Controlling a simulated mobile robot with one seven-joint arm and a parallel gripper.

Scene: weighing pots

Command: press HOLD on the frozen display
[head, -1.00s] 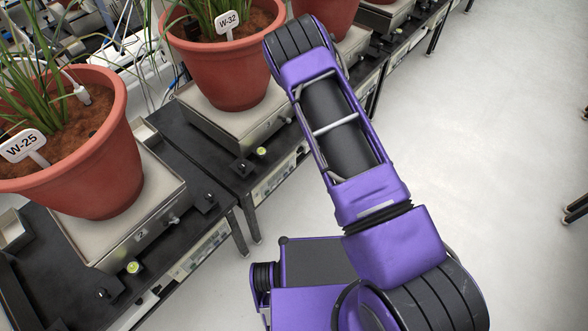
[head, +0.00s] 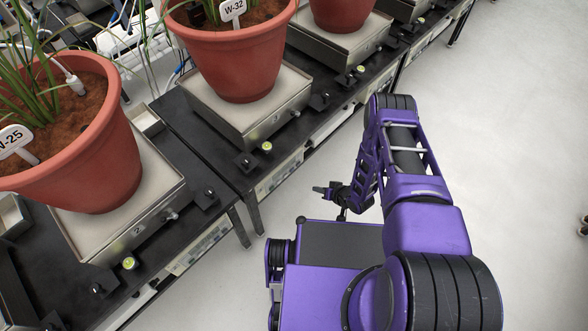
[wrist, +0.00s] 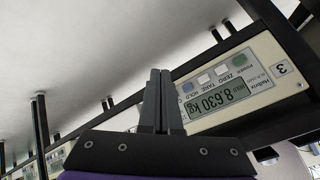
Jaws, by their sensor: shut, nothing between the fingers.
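My gripper (head: 326,189) is shut and empty, off the bench's front edge in the head view. In the wrist view my gripper's fingertips (wrist: 160,72) are together, beside the display panel (wrist: 250,75) marked 3. The panel appears upside down. Its lit screen (wrist: 222,98) reads 8.630 kg; the small text beside it is too small to read surely. The blue HOLD button (wrist: 188,87) is the button closest to the fingers, just right of the tips. I cannot tell a gap or contact in depth. TARE, ZERO and a green POWER button (wrist: 239,60) continue to the right.
Pots W-25 (head: 75,150) and W-32 (head: 235,60) stand on scales along the black bench (head: 195,140). Other panels (head: 190,250) sit below the bench edge. Bench legs (head: 239,228) stand nearby.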

